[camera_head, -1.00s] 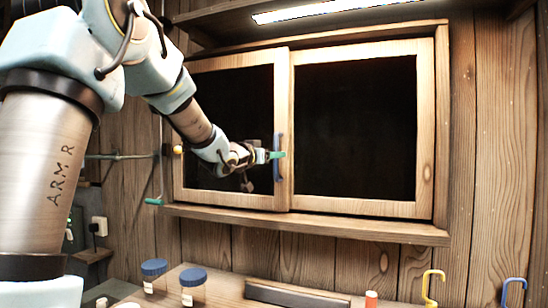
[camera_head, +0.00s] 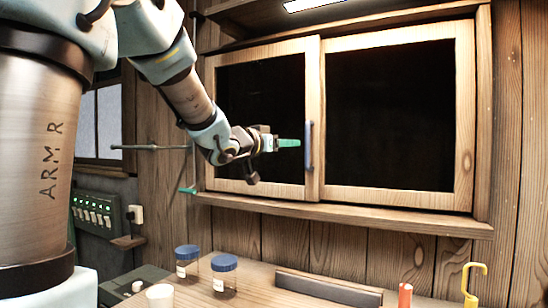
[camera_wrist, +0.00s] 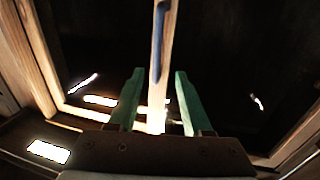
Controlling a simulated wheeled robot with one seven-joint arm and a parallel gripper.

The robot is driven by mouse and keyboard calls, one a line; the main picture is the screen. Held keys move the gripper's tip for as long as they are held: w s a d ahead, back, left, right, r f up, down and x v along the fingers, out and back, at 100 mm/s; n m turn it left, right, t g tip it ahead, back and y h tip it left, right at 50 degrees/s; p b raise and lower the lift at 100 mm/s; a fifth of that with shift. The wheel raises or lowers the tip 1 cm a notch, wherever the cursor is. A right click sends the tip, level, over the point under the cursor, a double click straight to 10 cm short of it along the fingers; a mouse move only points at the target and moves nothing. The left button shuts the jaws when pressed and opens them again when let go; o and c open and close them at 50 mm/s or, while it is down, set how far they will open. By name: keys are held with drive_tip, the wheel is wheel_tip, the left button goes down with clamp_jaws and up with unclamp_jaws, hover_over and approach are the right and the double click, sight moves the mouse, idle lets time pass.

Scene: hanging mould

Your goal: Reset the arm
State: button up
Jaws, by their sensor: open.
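My gripper (camera_head: 288,142) has green fingers and stands in front of the left sliding panel, just left of its blue-grey vertical handle (camera_head: 309,145) in the head view. In the wrist view my gripper (camera_wrist: 160,100) has its two green fingers apart with nothing held between them. The handle (camera_wrist: 159,40) shows ahead on the pale wooden stile (camera_wrist: 157,110), which lies in line with the gap. A small space shows between the fingertips and the handle in the head view. My arm reaches in from the left.
The wooden window frame (camera_head: 482,110) has dark panes and a ledge (camera_head: 350,215) below. On the bench are two blue-lidded jars (camera_head: 187,262), a white cup (camera_head: 160,296), a dark bar (camera_head: 328,288), a red object (camera_head: 405,296) and a yellow hook (camera_head: 470,285). A switch panel (camera_head: 95,212) is at left.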

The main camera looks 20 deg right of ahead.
drive_tip(key=a+f+n+y, duration=0.7)
drive_tip(key=a+f+y, duration=0.4)
drive_tip(key=a+f, duration=1)
drive_tip(key=s+a+f+n+g+y, duration=0.1)
drive_tip(key=s+a+f+g, duration=0.3)
drive_tip(key=s+f, duration=0.3)
drive_tip(key=s+a+f+n+g+y, duration=0.1)
drive_tip(key=s+a+f+g, duration=0.4)
drive_tip(key=s, duration=0.6)
wheel_tip(320, 180, down, 2)
drive_tip(key=shift+a+f+n+y, duration=0.15)
drive_tip(key=shift+n+y, duration=0.15)
drive_tip(key=shift+y, duration=0.4)
